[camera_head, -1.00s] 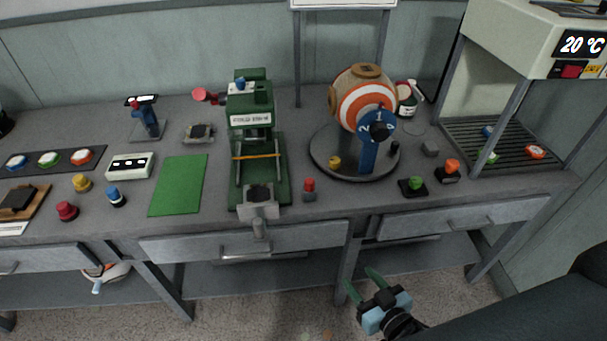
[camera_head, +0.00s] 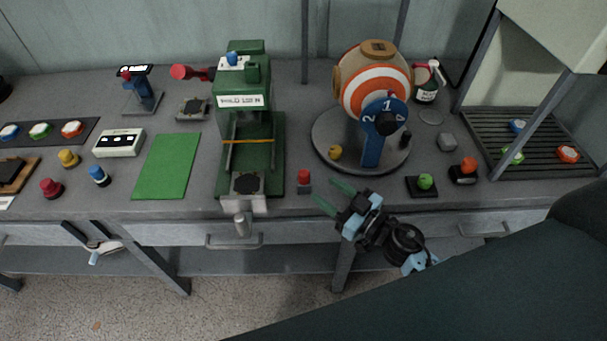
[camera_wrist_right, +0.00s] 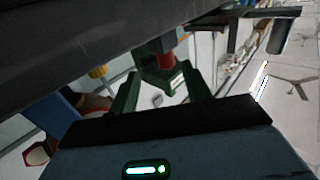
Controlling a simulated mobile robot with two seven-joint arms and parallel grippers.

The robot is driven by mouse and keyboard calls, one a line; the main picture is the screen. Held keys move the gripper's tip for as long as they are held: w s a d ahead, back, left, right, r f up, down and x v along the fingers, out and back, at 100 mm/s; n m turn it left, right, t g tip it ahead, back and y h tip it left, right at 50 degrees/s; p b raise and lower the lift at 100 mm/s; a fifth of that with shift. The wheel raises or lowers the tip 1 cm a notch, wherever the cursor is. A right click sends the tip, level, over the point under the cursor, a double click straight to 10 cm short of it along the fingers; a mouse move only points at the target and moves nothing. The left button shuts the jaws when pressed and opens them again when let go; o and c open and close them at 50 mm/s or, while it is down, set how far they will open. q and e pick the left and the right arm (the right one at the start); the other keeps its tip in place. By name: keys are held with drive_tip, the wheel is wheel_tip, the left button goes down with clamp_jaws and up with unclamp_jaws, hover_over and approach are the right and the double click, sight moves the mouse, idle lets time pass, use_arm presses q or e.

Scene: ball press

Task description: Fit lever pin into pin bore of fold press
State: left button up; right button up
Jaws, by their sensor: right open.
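The green fold press (camera_head: 278,150) stands mid-table, with a label on its head, a yellow band and a grey front block. A small red-topped pin (camera_head: 304,176) stands upright in a grey base just right of the press; I take it for the lever pin. My right gripper (camera_head: 329,197) is open and empty, at the table's front edge, just right of and apart from that pin. In the right wrist view its two fingers (camera_wrist_right: 160,92) are spread, with a red piece (camera_wrist_right: 165,60) beyond them. I cannot make out the pin bore. My left gripper is not in view.
A round turntable (camera_head: 324,150) with a striped ball stands right of the press. A green-knobbed block (camera_head: 425,182) and an orange-knobbed block (camera_head: 468,166) sit further right. A green mat (camera_head: 165,165) lies left of the press. A red-ended arm (camera_head: 185,72) sticks out left behind the press.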

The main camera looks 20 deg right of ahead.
sight(308, 180)
drive_tip(key=shift+x, duration=1.3)
drive_tip(key=x, duration=0.4)
drive_tip(key=shift+s+a+r, duration=0.15)
drive_tip(key=shift+a+r, duration=0.1)
drive_tip(key=shift+a, duration=0.15)
drive_tip(key=shift+w+a, duration=0.25)
drive_tip(key=shift+w, duration=0.2)
drive_tip(key=shift+c, duration=0.2)
drive_tip(key=c, duration=1)
